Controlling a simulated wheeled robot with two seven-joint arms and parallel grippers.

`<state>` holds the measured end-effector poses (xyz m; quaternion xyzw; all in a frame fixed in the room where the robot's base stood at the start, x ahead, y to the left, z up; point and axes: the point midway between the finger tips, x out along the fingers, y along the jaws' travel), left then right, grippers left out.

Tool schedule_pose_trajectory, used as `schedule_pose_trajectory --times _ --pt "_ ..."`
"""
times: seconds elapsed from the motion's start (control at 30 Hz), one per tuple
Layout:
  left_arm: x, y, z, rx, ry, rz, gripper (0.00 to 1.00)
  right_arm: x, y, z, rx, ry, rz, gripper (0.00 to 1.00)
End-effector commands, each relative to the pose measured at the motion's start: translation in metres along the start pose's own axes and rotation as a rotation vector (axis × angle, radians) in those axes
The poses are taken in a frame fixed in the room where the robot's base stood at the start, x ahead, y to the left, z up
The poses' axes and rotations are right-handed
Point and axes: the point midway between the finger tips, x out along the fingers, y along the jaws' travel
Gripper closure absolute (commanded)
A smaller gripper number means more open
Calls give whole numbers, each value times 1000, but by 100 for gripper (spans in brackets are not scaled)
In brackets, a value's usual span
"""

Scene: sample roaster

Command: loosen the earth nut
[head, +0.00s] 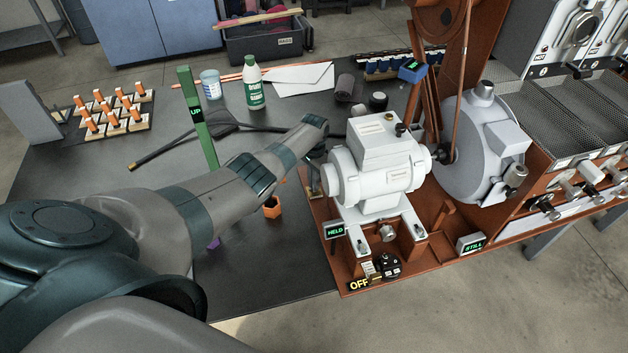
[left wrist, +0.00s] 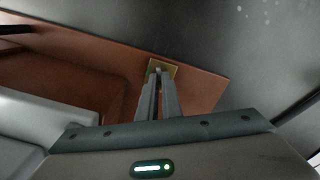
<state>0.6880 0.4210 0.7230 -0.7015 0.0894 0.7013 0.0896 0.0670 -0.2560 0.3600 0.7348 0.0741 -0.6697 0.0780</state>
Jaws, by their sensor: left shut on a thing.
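My left gripper (left wrist: 157,76) shows in the left wrist view with its two fingers close together. They are shut on a small part at a brass plate (left wrist: 170,67) near the edge of the brown base (left wrist: 205,88). That part is at the place of the earth nut, but the fingertips hide most of it. In the head view my left arm reaches across the dark table to the left side of the white motor (head: 385,160). There the jaws and the nut cannot be made out clearly. My right gripper is not in view.
A green upright bar marked UP (head: 196,115) stands behind my left arm. Signs read HELD (head: 335,231), STILL (head: 470,243) and OFF (head: 358,284). A green-labelled bottle (head: 254,84) and a cup (head: 211,84) stand at the back. The table front is largely clear.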

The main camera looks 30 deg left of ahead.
Motion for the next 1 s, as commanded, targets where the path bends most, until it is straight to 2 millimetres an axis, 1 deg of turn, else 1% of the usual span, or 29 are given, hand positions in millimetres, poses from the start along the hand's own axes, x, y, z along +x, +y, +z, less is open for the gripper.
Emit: schedule_pose_trajectory --times 0.03,0.3,0.5,0.7,1.0 --pt "0 3 0 -43 -2 5 100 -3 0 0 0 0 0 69" --pt "0 2 0 -283 -1 4 100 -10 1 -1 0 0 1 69" --pt "0 2 0 -413 -2 3 100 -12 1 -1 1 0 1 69" --pt "1 2 0 -485 -2 2 100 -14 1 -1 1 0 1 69" --pt "1 1 0 -508 -2 1 100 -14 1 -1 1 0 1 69"
